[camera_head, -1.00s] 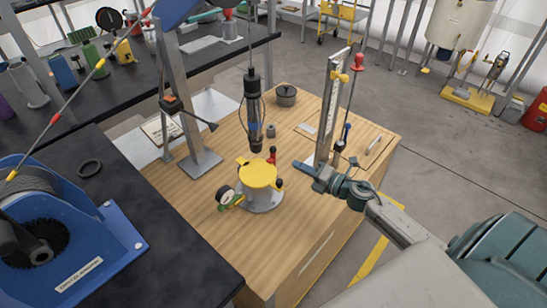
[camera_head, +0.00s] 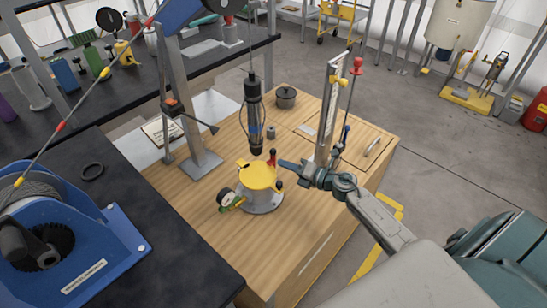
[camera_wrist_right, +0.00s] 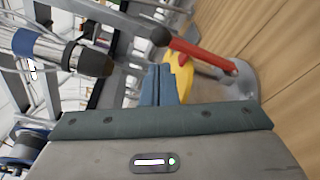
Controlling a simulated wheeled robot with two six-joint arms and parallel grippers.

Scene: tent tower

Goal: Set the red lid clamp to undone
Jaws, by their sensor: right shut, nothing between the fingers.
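The red lid clamp (camera_head: 272,157) stands upright at the far right edge of the yellow-lidded pot (camera_head: 257,176) on the wooden table. In the right wrist view the clamp is a red lever (camera_wrist_right: 203,53) with a black ball at its end, just beyond and to the right of my fingertips. The yellow lid (camera_wrist_right: 180,74) shows partly behind it. My right gripper (camera_head: 283,163) is shut and empty, its tips just right of the clamp; its fingers also show in the right wrist view (camera_wrist_right: 159,84). I cannot tell whether they touch the lever. My left gripper is not in view.
A dark hanging cylinder (camera_head: 254,115) is suspended just behind the pot. A gauge (camera_head: 226,199) sticks out at the pot's front left. An upright scale stand (camera_head: 330,105) is behind my right gripper. The table's front left is clear.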

